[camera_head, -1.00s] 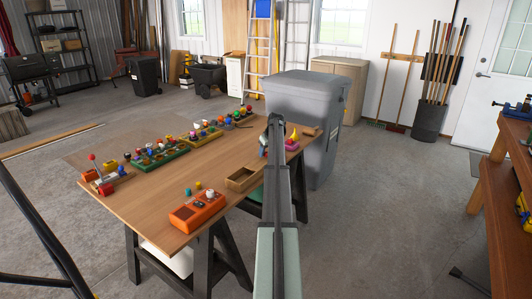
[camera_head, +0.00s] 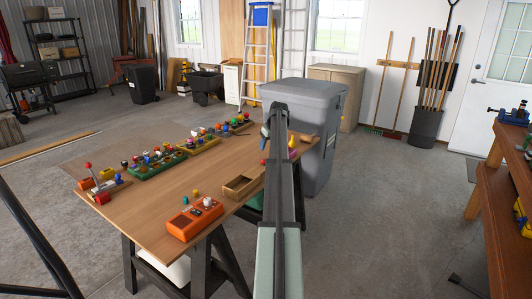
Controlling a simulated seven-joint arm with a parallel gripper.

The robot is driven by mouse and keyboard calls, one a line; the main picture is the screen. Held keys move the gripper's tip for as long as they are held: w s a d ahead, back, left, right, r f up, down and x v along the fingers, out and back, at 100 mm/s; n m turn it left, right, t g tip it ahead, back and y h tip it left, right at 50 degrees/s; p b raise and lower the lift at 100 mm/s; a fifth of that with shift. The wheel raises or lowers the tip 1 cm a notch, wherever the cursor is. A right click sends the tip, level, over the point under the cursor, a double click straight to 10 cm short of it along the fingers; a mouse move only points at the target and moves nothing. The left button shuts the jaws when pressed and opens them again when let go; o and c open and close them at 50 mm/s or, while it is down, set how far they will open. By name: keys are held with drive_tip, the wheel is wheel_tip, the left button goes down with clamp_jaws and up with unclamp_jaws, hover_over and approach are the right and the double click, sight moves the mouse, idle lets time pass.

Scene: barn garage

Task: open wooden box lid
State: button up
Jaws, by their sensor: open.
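A small wooden box (camera_head: 230,195) sits near the table's front right edge, left of my arm. It looks like a shallow tray with an open top, and I cannot make out a lid on it. A small flat wooden piece (camera_head: 305,138) lies at the table's far right corner; I cannot tell what it is. My arm rises through the middle of the view. My gripper (camera_head: 266,132) is mostly hidden behind it, with a small dark bluish part showing at the arm's left side, beyond the box. It appears open and apart from the box.
The wooden table (camera_head: 150,210) holds an orange device (camera_head: 182,224), a red-handled lever device (camera_head: 100,187) and several trays of coloured knobs (camera_head: 157,165). A pink and yellow object (camera_head: 292,147) stands right of my arm. A grey bin (camera_head: 318,150) stands behind the table. The table's middle is clear.

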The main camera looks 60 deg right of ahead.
drive_tip(key=shift+v, duration=1.75)
drive_tip(key=s+a+f+m+g+h, duration=0.1)
drive_tip(key=s+a+f+m, duration=0.55)
drive_tip(key=a+f, duration=0.35)
drive_tip(key=s+a+f+n+g+y, duration=0.1)
drive_tip(key=s+a+f+g, duration=0.1)
drive_tip(key=a+f, duration=1.45)
drive_tip(key=s+a+f+n+g+y, duration=0.1)
drive_tip(key=s+a+f+n+y, duration=0.1)
drive_tip(key=a+f, duration=1.45)
drive_tip(key=s+a+f+n+g, duration=0.2)
drive_tip(key=s+a+f, duration=0.3)
drive_tip(key=a, duration=0.8)
drive_tip(key=s+a+f+n+g, duration=0.2)
drive_tip(key=s+a+f, duration=0.3)
drive_tip(key=s+a, duration=0.6)
drive_tip(key=s+a+f+n+g, duration=0.3)
drive_tip(key=s+a, duration=0.6)
drive_tip(key=a, duration=0.7)
wheel_tip(320, 180, down, 3)
drive_tip(key=shift+a+r+n, duration=0.25)
drive_tip(key=shift+n, duration=0.2)
